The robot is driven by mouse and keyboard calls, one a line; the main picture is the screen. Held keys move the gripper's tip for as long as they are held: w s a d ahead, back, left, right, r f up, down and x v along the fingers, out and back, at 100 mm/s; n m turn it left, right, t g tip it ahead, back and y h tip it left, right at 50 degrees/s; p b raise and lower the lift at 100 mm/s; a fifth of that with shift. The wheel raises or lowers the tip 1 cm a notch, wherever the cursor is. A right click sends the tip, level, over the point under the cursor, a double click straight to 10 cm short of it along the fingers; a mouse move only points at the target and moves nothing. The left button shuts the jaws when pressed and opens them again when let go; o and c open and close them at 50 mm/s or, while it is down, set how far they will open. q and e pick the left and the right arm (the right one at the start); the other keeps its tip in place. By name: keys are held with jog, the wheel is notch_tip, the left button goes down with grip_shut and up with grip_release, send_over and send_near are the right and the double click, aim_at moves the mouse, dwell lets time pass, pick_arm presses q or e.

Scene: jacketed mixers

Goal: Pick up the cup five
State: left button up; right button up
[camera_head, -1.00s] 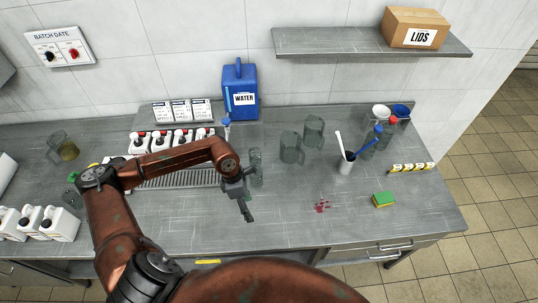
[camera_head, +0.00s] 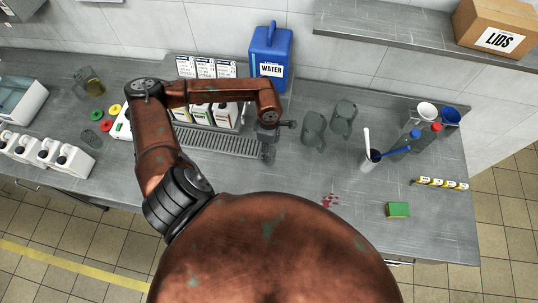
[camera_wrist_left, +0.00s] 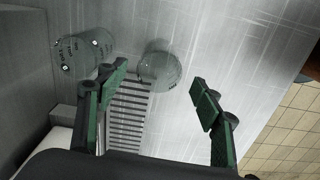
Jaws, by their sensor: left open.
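My left gripper (camera_head: 274,131) is above the middle of the counter, at the right end of the drain grille. In the left wrist view its two green-padded fingers (camera_wrist_left: 158,76) are spread apart with nothing between them. A clear, see-through cup (camera_wrist_left: 159,67) stands beyond the fingertips, roughly in line with the gap. A second clear vessel with dark marks (camera_wrist_left: 82,50) stands further left. In the head view a clear cup (camera_head: 268,153) shows faintly just below the gripper, partly hidden by it. I cannot read a number five on any cup. My right gripper is out of view.
Two grey-green jugs (camera_head: 314,128) (camera_head: 343,117) stand close right of the gripper.

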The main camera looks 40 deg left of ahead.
pick_arm(q)
jog(key=shift+w+f, duration=0.1)
jog(key=shift+f, duration=1.8)
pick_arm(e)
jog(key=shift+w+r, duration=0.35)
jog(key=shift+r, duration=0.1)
pick_arm(q)
jog(key=shift+c, duration=0.6)
jog(key=c, duration=1)
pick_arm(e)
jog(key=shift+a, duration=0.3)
pick_arm(q)
jog(key=shift+r, duration=0.1)
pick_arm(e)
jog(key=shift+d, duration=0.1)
